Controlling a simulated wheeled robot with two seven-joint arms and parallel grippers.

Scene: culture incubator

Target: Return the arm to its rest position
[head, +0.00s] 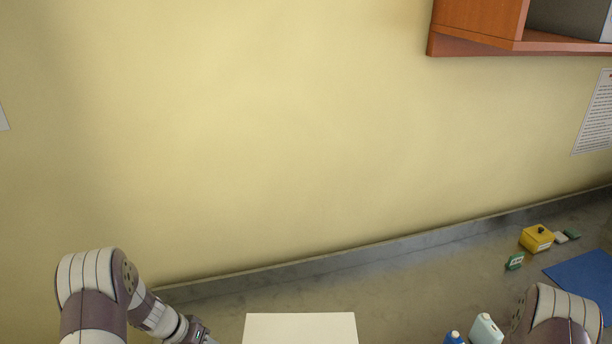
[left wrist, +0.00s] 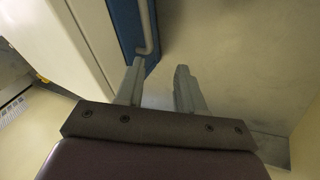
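My left arm comes in at the lower left of the head view, bent at the elbow; its gripper is cut off by the bottom edge there. In the left wrist view my left gripper (left wrist: 159,70) has its two grey fingers apart, with nothing between them. A pale box-like unit (left wrist: 68,35) with a blue face (left wrist: 128,22) and a grey bar handle (left wrist: 148,28) is just beyond and left of the fingers; I cannot tell whether they touch. My right arm shows only as a bent joint at the lower right of the head view, its gripper out of sight.
A pale flat top (head: 300,328) shows at the bottom centre. On the grey counter (head: 400,285) at right are a yellow box (head: 536,238), a small green item (head: 514,262), a blue mat (head: 585,272) and a pale bottle (head: 486,330). A wooden shelf (head: 480,42) hangs upper right.

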